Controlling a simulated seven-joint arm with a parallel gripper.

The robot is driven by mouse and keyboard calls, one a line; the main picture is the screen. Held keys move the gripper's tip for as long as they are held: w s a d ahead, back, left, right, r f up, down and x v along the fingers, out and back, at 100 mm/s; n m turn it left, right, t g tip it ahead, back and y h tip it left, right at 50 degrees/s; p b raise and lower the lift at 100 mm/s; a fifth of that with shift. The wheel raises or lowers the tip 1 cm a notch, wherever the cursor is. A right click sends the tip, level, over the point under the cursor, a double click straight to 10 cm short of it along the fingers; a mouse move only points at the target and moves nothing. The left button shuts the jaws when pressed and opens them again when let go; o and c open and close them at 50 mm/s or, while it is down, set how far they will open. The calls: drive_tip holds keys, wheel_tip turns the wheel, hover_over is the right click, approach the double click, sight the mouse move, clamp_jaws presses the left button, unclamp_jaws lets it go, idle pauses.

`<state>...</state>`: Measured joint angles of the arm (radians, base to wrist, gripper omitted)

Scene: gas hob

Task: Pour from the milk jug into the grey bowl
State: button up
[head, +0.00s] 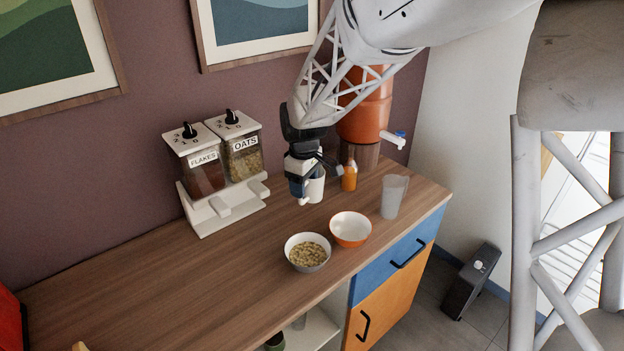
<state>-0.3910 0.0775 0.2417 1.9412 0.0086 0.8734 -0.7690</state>
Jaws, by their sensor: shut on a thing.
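The grey bowl (295,262) stands on the wooden counter and holds a heap of oats or flakes. My gripper (306,181) is above the counter, behind the grey bowl and a little apart from it. It is shut on the milk jug (317,191), a small white vessel partly hidden by the fingers. The jug looks about upright. Its contents and the exact grip cannot be seen.
An orange bowl (351,242), white inside, stands right of the grey bowl. A clear cup (394,197), an orange bottle (349,177) and a terracotta dispenser (366,112) with a tap stand farther right. Flakes and oats dispensers (213,155) stand left.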

drive_tip(key=s+a+f+m, duration=0.2)
drive_tip(key=s+a+m, duration=0.6)
drive_tip(key=m, duration=0.9)
drive_tip(key=shift+a, duration=0.5)
drive_tip(key=shift+s, duration=0.1)
drive_tip(key=shift+r, duration=0.1)
drive_tip(key=shift+d+r+t+y, duration=0.15)
drive_tip(key=shift+r+t+y, duration=0.45)
drive_tip(key=shift+r+y, duration=0.8)
drive_tip(key=shift+f, duration=0.1)
drive_tip(key=shift+s+d+r+y, duration=0.1)
drive_tip(key=shift+d+r+y, duration=0.2)
drive_tip(key=shift+r+y, duration=0.55)
drive_tip(key=shift+s+d+r+t+y, duration=0.1)
drive_tip(key=shift+d+t+y, duration=0.1)
drive_tip(key=shift+t+y, duration=0.35)
